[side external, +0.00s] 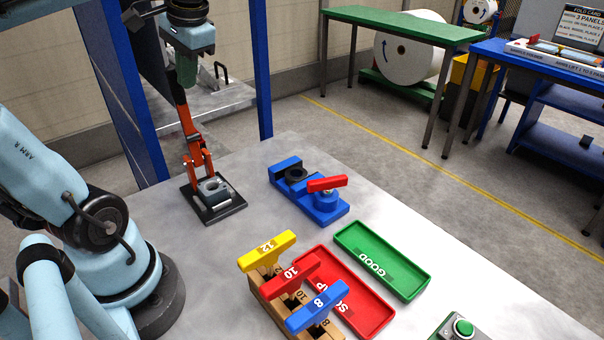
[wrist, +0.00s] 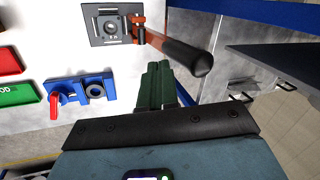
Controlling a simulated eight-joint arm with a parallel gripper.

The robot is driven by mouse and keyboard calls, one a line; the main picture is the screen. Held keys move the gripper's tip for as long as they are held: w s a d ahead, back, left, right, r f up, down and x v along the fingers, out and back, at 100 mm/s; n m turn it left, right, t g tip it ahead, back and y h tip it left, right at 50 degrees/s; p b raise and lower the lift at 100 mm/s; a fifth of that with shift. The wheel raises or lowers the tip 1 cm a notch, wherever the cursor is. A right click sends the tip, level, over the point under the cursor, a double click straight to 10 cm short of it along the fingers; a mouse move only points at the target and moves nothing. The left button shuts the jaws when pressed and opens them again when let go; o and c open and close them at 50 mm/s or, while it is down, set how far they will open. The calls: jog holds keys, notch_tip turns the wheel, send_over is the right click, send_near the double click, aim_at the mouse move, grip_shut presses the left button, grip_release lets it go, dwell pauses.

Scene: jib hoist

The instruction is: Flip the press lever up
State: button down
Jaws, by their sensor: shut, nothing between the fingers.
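The press (side external: 214,190) stands on a dark base plate at the table's far left and shows at the top of the wrist view (wrist: 112,25). Its orange-red lever (side external: 186,120) rises steeply from the press, leaning to the left in the side view. In the wrist view the lever (wrist: 172,43) points towards the camera, its dark rounded end nearest. My gripper (side external: 187,82) is at the lever's upper end, fingers pointing down. Its green fingers (wrist: 160,68) are shut and empty, just left of the lever in the wrist view. I cannot tell whether they touch it.
A blue fixture with a red handle (side external: 327,184) sits right of the press. A green tray (side external: 420,283), a red tray (side external: 380,320) and a wooden rack of yellow, red and blue T-handled gauges (side external: 267,250) are nearer. Blue posts (side external: 262,70) stand behind.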

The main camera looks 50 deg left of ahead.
jog(key=v, duration=1.1)
jog(key=w+d+f+m+t+h, duration=0.1)
jog(key=d+f+t, duration=0.3)
jog(key=d+f, duration=0.4)
jog(key=w+d+f+m+t+h, duration=0.1)
jog(key=d+f, duration=0.6)
jog(key=f, duration=0.7)
jog(key=w+t+h, duration=0.1)
jog(key=w+t, duration=0.1)
jog(key=t, duration=0.1)
jog(key=shift+w+d+m+h, duration=0.3)
jog(key=shift+w+d, duration=0.1)
